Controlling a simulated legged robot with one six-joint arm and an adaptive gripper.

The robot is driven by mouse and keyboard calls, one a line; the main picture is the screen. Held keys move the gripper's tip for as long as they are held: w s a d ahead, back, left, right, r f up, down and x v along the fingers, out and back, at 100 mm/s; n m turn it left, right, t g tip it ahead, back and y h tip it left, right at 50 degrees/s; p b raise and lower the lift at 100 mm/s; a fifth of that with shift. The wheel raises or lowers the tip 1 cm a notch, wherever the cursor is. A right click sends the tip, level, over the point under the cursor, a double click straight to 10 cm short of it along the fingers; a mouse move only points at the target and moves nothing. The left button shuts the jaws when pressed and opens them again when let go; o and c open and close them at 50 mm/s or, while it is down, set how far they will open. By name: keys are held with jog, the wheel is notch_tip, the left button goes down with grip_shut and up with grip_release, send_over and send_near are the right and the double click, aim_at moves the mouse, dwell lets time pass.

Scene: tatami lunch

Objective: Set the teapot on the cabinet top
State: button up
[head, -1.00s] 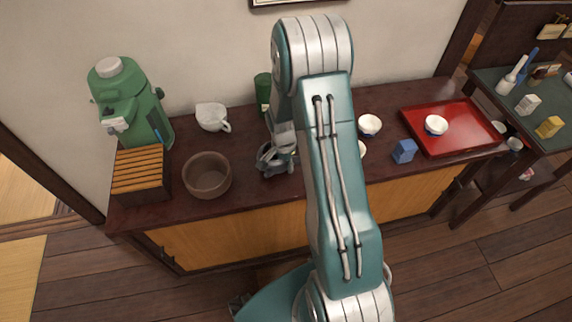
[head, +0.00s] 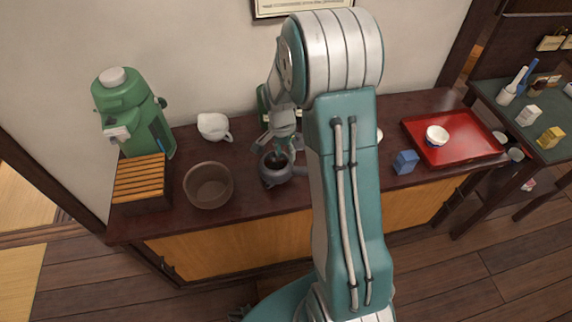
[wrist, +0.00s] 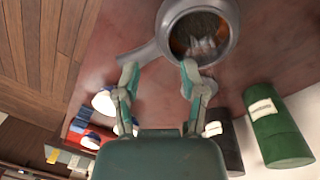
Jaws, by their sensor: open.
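The teapot (head: 274,178) is a dark grey pot with a side handle. It stands on the dark red cabinet top (head: 247,197), near the middle. In the wrist view the teapot (wrist: 168,43) shows its open round mouth, with the handle pointing to the lower left. My gripper (head: 284,150) is just above and behind the pot in the head view. In the wrist view my gripper (wrist: 160,72) has its two fingers spread, with nothing between them, and the pot lies beyond the tips. Whether a fingertip touches the pot is unclear.
A brown bowl (head: 208,187), a slatted wooden box (head: 140,182), a green dispenser (head: 150,130) and a white pitcher (head: 212,126) stand to the left. A green canister (wrist: 275,128) is behind. A blue carton (head: 405,162) and a red tray (head: 465,150) are to the right.

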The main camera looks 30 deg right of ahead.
jog(key=shift+r, duration=0.85)
jog(key=s+a+r+n+t, duration=0.2)
jog(key=s+a+r+n, duration=0.1)
jog(key=r, duration=0.5)
jog(key=s+a+r+n+t, duration=0.1)
jog(key=s+a+r+n, duration=0.25)
jog(key=r, duration=0.35)
jog(key=s+a+r+n+t, duration=0.2)
jog(key=s+a+r+n, duration=0.1)
jog(key=s, duration=0.4)
jog(key=s+a+r+n+t, duration=0.1)
jog(key=s+a+r+n, duration=0.2)
jog(key=s, duration=0.3)
jog(key=shift+s+r+n+t, duration=0.35)
jog(key=shift+r+n+t, duration=0.1)
jog(key=shift+r, duration=0.2)
jog(key=shift+d, duration=0.1)
